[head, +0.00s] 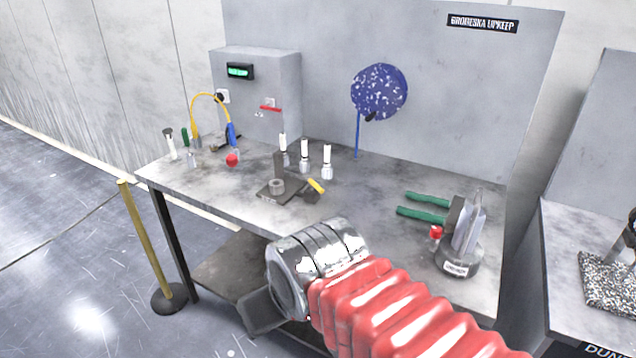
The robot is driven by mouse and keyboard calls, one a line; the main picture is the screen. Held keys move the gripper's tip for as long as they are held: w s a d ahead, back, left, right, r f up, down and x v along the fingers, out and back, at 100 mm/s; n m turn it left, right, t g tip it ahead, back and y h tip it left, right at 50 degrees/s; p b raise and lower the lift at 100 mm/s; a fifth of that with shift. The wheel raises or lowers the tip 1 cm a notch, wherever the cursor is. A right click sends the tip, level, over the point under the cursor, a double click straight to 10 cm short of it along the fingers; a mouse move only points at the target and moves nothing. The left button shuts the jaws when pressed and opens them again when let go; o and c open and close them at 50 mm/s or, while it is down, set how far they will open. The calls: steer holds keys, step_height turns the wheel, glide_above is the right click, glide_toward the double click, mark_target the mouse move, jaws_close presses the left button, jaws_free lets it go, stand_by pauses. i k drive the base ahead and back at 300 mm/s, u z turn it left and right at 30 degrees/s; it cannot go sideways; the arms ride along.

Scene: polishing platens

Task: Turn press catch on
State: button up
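Nothing in view is labelled as the press catch, and I cannot tell for sure which part it is. A small dark press-like fixture (280,170) stands mid-bench, with a yellow-tipped lever (316,186) at its right side. A grey cabinet (262,75) at the bench's back left carries a lit green display (239,71) and a red bar (270,108). My arm, with red bellows and a metal wrist, reaches in from the lower right. My gripper (262,312) shows as a grey block below the wrist, in front of the bench; its fingertips are not clear.
White-topped bottles (305,156) stand behind the fixture. A red knob (232,160) and a yellow cable (208,96) are at left. Green-handled pliers (425,206) and a grey round-based tool stand (460,258) are at right. A yellow post (142,240) stands left of the bench.

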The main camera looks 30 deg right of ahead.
mark_target(313, 184)
steer(key=u, duration=0.05)
steer(key=i, duration=1)
steer(key=z, duration=0.05)
